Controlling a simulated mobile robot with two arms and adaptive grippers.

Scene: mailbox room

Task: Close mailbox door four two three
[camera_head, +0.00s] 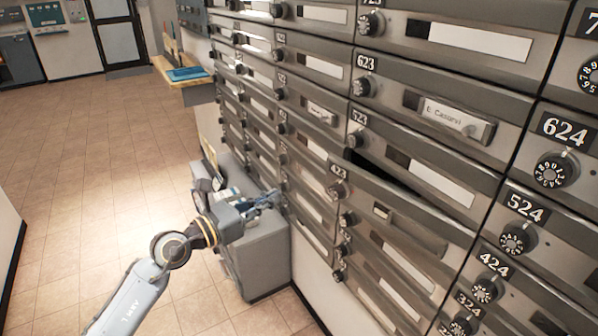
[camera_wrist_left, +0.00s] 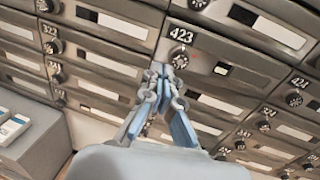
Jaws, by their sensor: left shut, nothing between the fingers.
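Mailbox door 423 (camera_head: 425,222) is a grey metal flap with a black dial at its left end, in the middle right of the head view. It stands slightly ajar, tilted outward, with a dark gap along its upper edge. In the left wrist view door 423 (camera_wrist_left: 245,88) is right of the fingers, with its number plate and dial near top centre. My left gripper (camera_head: 268,200) is left of the door in the head view, apart from it as far as I can tell. Its blue-grey fingers (camera_wrist_left: 160,78) are together and empty. My right gripper is not in view.
Door 523 (camera_head: 440,155) above and door 424 (camera_head: 540,290) to the right look closed. A grey cabinet (camera_head: 262,262) with small items on top stands below my left gripper, by the wall. Open tiled floor (camera_head: 80,170) lies to the left.

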